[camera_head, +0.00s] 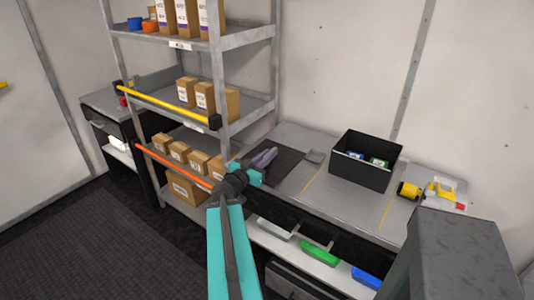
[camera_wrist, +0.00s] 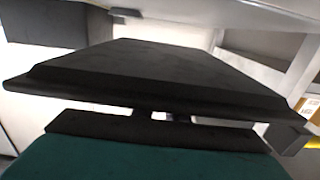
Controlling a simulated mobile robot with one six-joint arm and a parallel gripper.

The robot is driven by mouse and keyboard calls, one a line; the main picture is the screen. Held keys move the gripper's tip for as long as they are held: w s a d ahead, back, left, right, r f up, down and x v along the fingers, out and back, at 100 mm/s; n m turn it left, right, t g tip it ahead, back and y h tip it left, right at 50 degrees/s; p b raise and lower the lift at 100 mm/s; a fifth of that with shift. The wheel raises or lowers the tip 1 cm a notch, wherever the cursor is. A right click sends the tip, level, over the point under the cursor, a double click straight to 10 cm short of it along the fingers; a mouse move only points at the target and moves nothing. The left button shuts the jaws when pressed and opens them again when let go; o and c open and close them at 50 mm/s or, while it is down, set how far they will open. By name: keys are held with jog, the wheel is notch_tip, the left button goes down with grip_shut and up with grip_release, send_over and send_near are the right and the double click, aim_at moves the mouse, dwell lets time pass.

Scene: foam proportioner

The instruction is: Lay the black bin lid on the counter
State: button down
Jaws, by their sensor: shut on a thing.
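The black bin lid (camera_head: 286,168) shows as a dark flat panel at the left part of the counter (camera_head: 322,205), left of the open black bin (camera_head: 362,172). In the wrist view the lid (camera_wrist: 150,72) fills the middle, with its raised rim toward me. My gripper (camera_head: 257,168) is at the lid's near left side and is shut on the lid. The fingertips are mostly hidden in the wrist view. I cannot tell whether the lid touches the counter or is held just above it.
The metal shelf rack (camera_head: 245,108) with cardboard boxes stands close on the left. A yellow tape dispenser (camera_head: 410,190) lies right of the bin. Green (camera_head: 320,252) and blue (camera_head: 366,277) items lie on the lower shelf.

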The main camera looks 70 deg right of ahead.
aim_at(268, 144)
jog(key=shift+d+f+b, duration=0.1)
jog(key=shift+f+b, duration=0.05)
jog(key=shift+b, duration=0.2)
jog(key=d+b, duration=0.1)
jog(key=b, duration=0.3)
jog(key=shift+w+d+f+b, duration=0.15)
jog(key=shift+w+d+b, duration=0.15)
jog(key=shift+d+b, duration=0.05)
jog(key=d+b, duration=0.1)
jog(key=b, duration=0.2)
jog(key=shift+w, duration=0.15)
jog(key=shift+w+d+r+p, duration=0.1)
jog(key=shift+d+r+p, duration=0.1)
jog(key=shift+r+p, duration=0.1)
jog(key=shift+w+d+f+p, duration=0.2)
jog(key=shift+w+d+p, duration=0.25)
jog(key=shift+d, duration=1)
jog(key=shift+w+d+f+p, duration=0.15)
jog(key=shift+w+d+p, duration=0.35)
jog(key=shift+d, duration=1)
jog(key=shift+w+d+f+p, duration=0.2)
jog(key=shift+w+d+p, duration=0.25)
jog(key=shift+d, duration=1)
jog(key=shift+d, duration=0.1)
